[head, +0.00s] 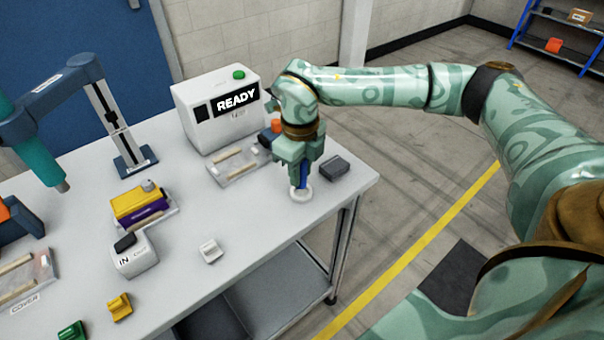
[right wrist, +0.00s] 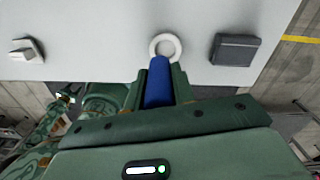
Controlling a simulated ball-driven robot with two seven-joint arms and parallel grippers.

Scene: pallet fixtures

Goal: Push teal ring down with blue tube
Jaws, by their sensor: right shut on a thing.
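My right gripper (head: 301,166) is shut on the blue tube (head: 304,180) and holds it pointing down near the table's right corner. In the right wrist view the blue tube (right wrist: 158,80) sits between the green fingers of the gripper (right wrist: 158,92). A white ring-shaped piece (head: 301,195) stands on the table at the tube's lower end. The white ring also shows in the right wrist view (right wrist: 165,39), just beyond the tube. I cannot tell whether the tube touches it or is inside it. I cannot make out a teal ring in either view. My left gripper is not in view.
A dark grey block (head: 334,168) lies close to the right of the white ring. A white READY machine (head: 217,112) and a clear-based fixture (head: 236,171) stand behind. A small white holder (head: 210,251) is to the left. The table edge is near.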

